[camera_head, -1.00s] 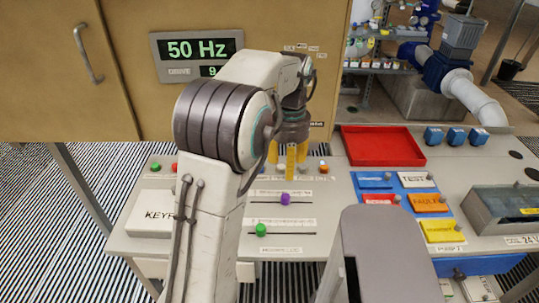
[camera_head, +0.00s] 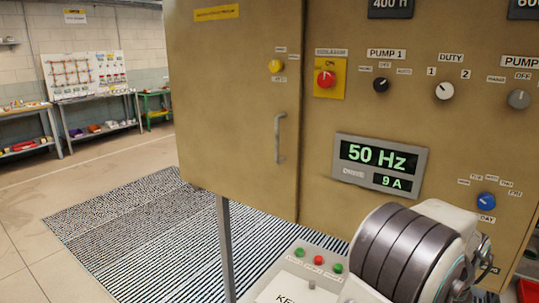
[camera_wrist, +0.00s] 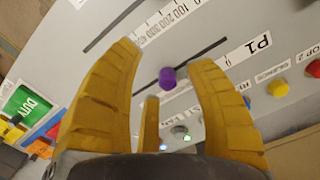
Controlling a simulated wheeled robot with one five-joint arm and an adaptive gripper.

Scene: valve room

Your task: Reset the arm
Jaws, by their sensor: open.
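My gripper (camera_wrist: 163,95) shows in the wrist view with its yellow fingers spread and nothing between them. It hangs over the grey desk panel (camera_wrist: 215,20), apart from it as far as I can tell. A purple slider knob (camera_wrist: 168,77) on the panel shows beyond the gap between the fingers, beside a label reading P1 (camera_wrist: 248,51). In the head view my arm rises at the lower right; my gripper is out of that picture.
Small buttons (camera_head: 318,260) line the desk's back edge. Striped matting (camera_head: 150,235) and open floor lie left. Benches (camera_head: 90,120) stand far left.

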